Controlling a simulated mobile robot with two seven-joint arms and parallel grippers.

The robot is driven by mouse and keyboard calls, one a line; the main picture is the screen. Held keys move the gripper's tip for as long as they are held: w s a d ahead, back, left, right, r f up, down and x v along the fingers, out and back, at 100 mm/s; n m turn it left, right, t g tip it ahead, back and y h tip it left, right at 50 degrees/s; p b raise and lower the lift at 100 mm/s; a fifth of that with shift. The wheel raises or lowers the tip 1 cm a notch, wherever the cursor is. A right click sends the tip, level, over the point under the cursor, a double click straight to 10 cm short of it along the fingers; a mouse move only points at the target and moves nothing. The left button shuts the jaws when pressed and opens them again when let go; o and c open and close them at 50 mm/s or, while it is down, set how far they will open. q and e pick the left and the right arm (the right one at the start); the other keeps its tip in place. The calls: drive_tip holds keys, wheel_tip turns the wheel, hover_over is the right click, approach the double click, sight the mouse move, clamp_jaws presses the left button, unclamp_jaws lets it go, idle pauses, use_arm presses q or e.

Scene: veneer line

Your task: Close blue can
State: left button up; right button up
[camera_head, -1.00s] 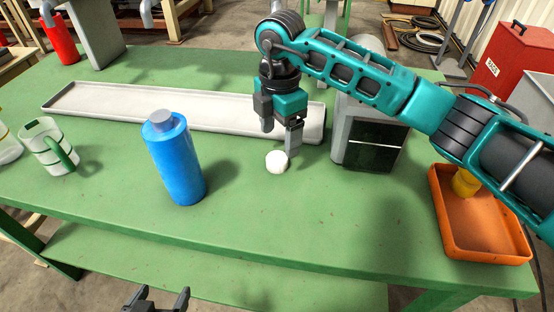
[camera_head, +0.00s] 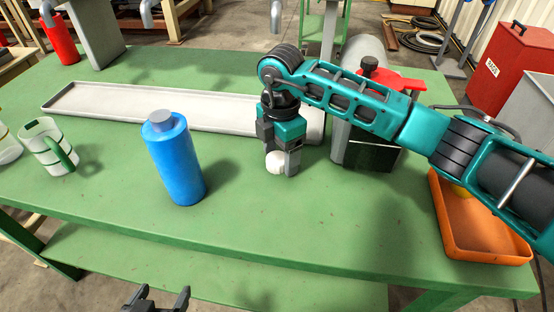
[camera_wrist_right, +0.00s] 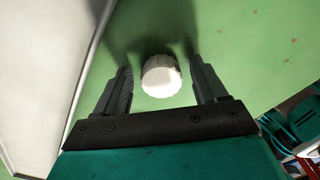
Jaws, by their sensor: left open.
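The blue can (camera_head: 176,165) stands upright on the green table, left of the middle, with a grey neck (camera_head: 159,121) on top. A white cap (camera_head: 275,162) lies on the table to its right. My right gripper (camera_head: 279,170) is lowered around the cap. In the right wrist view, the cap (camera_wrist_right: 161,76) sits between the two spread fingers (camera_wrist_right: 162,84), with a gap on each side. My left gripper (camera_head: 157,300) is open and empty at the bottom edge of the head view, in front of the table and away from the can.
A long pale tray (camera_head: 190,112) lies behind the can. A clear mug with a green handle (camera_head: 49,147) stands at the left. A grey machine (camera_head: 340,140) stands just right of my right gripper, and an orange tray (camera_head: 480,241) lies at the right. The table front is clear.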

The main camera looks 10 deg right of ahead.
sight(280, 156)
drive_tip(key=c, duration=0.9)
drive_tip(key=shift+r, duration=0.15)
use_arm(q)
drive_tip(key=shift+s+a+r+p, duration=0.25)
drive_tip(key=shift+r+p, duration=0.2)
drive_tip(key=shift+p, duration=0.3)
use_arm(e)
wheel_tip(280, 156, up, 20)
drive_tip(key=shift+f, duration=0.1)
use_arm(q)
drive_tip(key=o, duration=0.3)
